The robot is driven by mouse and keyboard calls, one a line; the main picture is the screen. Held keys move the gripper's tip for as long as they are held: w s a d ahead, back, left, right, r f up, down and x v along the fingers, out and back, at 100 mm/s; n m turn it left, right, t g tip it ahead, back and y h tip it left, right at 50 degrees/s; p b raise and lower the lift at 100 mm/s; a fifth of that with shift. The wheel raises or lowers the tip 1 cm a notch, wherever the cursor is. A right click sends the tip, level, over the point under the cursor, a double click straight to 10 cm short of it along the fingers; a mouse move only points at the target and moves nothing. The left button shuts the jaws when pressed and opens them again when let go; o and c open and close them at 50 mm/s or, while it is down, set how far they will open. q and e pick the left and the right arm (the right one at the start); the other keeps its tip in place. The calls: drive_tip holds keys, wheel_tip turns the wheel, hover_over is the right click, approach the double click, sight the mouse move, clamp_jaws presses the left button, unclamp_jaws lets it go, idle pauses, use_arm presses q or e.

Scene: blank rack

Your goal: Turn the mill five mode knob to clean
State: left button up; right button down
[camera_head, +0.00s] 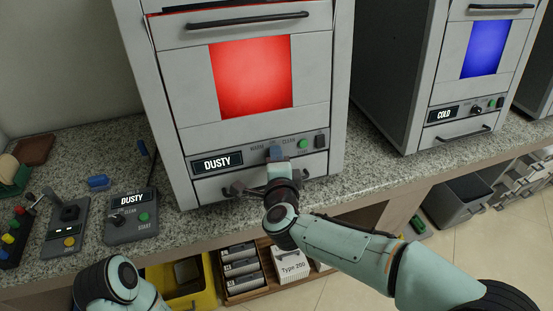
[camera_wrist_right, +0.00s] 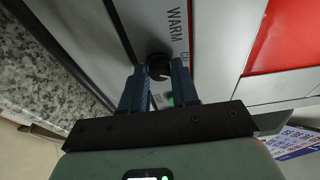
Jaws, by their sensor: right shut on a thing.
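A grey machine (camera_head: 190,110) with a glowing red window stands on the counter in the head view; no number on it is readable. Its display (camera_head: 217,162) reads DUSTY, with small labels WARM and CLEAN to the right. My right gripper (camera_head: 275,153) is at this panel and hides the mode knob there. In the right wrist view the black round mode knob (camera_wrist_right: 159,66) sits between the two blue fingertips of my right gripper (camera_wrist_right: 160,76), which is shut on it. The word WARM is printed beside the knob. Part of my left arm shows at lower left; its gripper is out of view.
A green button (camera_head: 303,144) and a dark switch (camera_head: 320,141) sit right of my right gripper. A handle bar is below the panel. A small DUSTY control box (camera_head: 131,219) stands left on the counter. A COLD machine (camera_head: 402,90) with a blue window stands right.

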use_arm(q)
drive_tip(key=shift+s+d+r+p, duration=0.3)
drive_tip(key=shift+s+r, duration=0.15)
drive_tip(key=shift+s, duration=0.15)
use_arm(e)
drive_tip(key=m+g, duration=0.1)
drive_tip(key=m, duration=0.4)
drive_tip(key=shift+r, duration=0.1)
drive_tip(key=shift+m+g, duration=0.3)
drive_tip(key=c, duration=0.9)
unclamp_jaws()
drive_tip(key=shift+o, duration=0.2)
use_arm(q)
drive_tip(key=s+r+p, duration=0.1)
drive_tip(key=s+d+r+g, duration=0.1)
drive_tip(key=shift+s+d+h+p, duration=0.1)
drive_tip(key=shift+s+h+p, duration=0.2)
drive_tip(key=shift+h+p, duration=0.1)
use_arm(e)
drive_tip(key=v, duration=1.3)
drive_tip(key=shift+s+d, duration=0.15)
drive_tip(key=shift+d, duration=0.05)
